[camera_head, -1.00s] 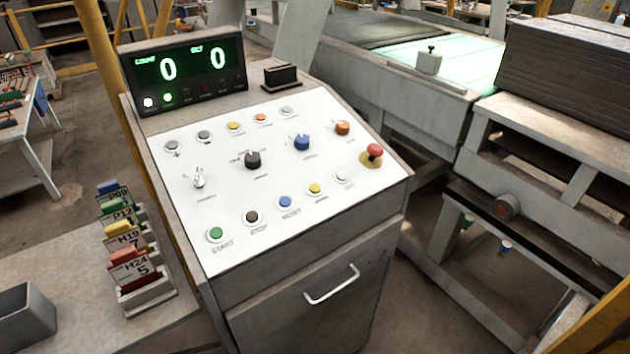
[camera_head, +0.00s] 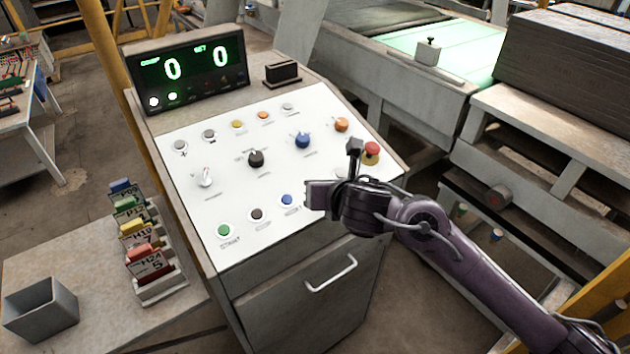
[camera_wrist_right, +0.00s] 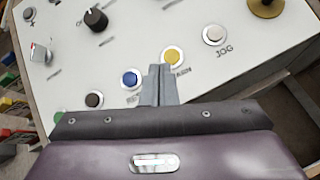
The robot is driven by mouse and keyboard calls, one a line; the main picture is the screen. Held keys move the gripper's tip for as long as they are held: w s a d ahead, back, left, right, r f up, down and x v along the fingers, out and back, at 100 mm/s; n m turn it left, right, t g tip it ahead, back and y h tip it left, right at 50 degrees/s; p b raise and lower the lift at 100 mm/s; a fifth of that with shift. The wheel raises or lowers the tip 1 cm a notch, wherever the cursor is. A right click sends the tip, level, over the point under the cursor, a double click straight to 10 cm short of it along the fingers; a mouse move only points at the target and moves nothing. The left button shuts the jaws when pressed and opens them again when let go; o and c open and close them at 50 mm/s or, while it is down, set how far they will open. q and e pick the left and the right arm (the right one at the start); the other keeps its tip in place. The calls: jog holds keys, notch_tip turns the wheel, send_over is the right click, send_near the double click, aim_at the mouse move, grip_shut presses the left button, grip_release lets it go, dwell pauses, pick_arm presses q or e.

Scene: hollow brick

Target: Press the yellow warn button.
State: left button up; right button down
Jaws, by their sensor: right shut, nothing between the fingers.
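My right gripper (camera_head: 312,196) is shut and empty over the lower button row of the white panel (camera_head: 205,240). In the wrist view its closed fingertips (camera_wrist_right: 160,70) are at the left edge of a yellow button (camera_wrist_right: 172,57), between it and a blue button (camera_wrist_right: 130,79). I cannot tell whether the tips touch the panel. In the head view my gripper hides this button. Another yellow button (camera_head: 237,124) is in the top row. My left gripper is not in view.
Green (camera_head: 223,230), dark (camera_head: 257,214) and blue (camera_head: 287,200) buttons line the lower row. A white JOG button (camera_wrist_right: 215,35) is right of the yellow one. A red mushroom button (camera_head: 371,149) and blue knob (camera_head: 303,140) stand higher. The display (camera_head: 188,73) shows zeros.

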jog(key=w+d+r+n, duration=0.1)
jog(key=w+r+n, duration=0.2)
jog(key=r+n, duration=0.3)
jog(key=n, duration=0.4)
jog(key=shift+t, duration=0.4)
jog(key=shift+f, duration=0.15)
jog(key=f+b, duration=0.2)
jog(key=w+f+b, duration=0.1)
jog(key=f+b, duration=0.1)
jog(key=f, duration=0.1)
jog(key=a+f+b, duration=0.1)
jog(key=f+b, duration=0.1)
jog(key=b, duration=0.1)
jog(key=shift+w+a+f, duration=0.1)
jog(key=shift+w+f, duration=0.25)
jog(key=shift+w+a+f+b, duration=0.1)
jog(key=shift+w+f+b, duration=0.05)
jog(key=shift+f+b, duration=0.15)
dwell(0.7)
jog(key=shift+a+f+b, duration=0.1)
jog(key=shift+f+b, duration=0.25)
jog(key=shift+b, duration=0.25)
